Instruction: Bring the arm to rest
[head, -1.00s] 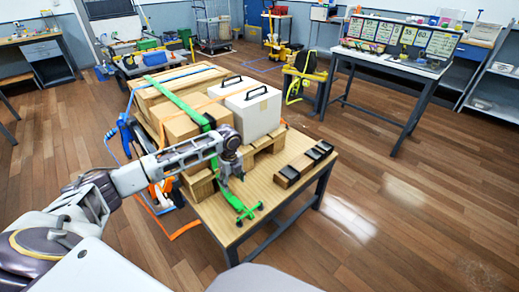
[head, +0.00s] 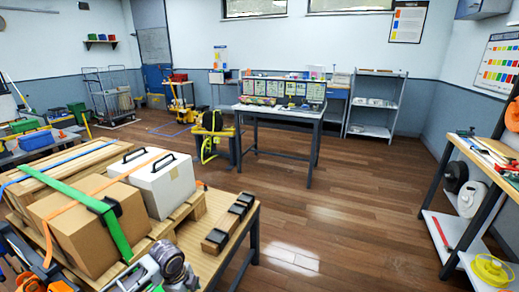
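My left arm comes in at the bottom left, in front of the strapped load. Its wrist shows, and the top of my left gripper (head: 182,284) is cut off by the lower picture edge. Its fingertips are out of view, so I cannot tell if it is open or shut. A green strap (head: 84,207) runs over a cardboard box (head: 80,235); a bit of green also shows beside my wrist. My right gripper is not in view.
A white case (head: 165,188) with black handles stands on the pallet beside the box. A dark-topped block row (head: 228,222) lies on the wooden table (head: 198,262). Shelving (head: 490,215) stands at the right. The floor (head: 345,215) between is clear.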

